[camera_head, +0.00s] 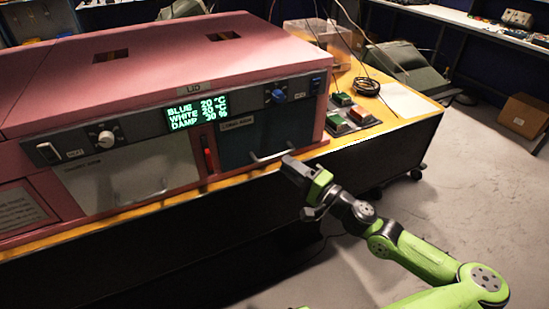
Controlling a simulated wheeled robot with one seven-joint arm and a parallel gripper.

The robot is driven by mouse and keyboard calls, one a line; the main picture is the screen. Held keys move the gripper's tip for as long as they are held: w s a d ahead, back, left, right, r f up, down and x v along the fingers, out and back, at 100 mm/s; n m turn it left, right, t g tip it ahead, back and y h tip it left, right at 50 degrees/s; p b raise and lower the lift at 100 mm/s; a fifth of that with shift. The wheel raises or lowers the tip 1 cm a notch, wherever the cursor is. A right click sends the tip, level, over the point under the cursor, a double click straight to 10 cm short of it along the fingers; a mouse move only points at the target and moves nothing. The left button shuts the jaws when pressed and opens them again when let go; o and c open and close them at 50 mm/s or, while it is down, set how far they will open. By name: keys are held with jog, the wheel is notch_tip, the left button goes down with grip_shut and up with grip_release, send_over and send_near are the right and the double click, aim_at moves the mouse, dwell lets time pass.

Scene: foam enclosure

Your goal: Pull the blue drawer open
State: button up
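The blue drawer (240,146) is the dark blue-grey front at the right end of the pink enclosure, under the control panel. It looks closed, its front flush with the enclosure. Its pale bar handle (262,158) runs along the lower right of the front. My gripper (288,160) is at the right end of this handle, in front of the drawer. It hides part of the handle's end. I cannot tell whether the fingers touch the handle or whether they are open or shut.
The white drawer (130,175) is at the left, with a red latch (209,156) between the two. A display (197,112) reads blue 20 °C. A button box (350,118) stands on the wooden table (405,122) to the right.

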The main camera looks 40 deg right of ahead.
aim_at(275, 156)
jog(key=w, duration=0.3)
jog(key=w+r, duration=0.1)
jog(key=w, duration=0.1)
jog(key=shift+w+a, duration=0.2)
jog(key=shift+a, duration=0.1)
grip_shut()
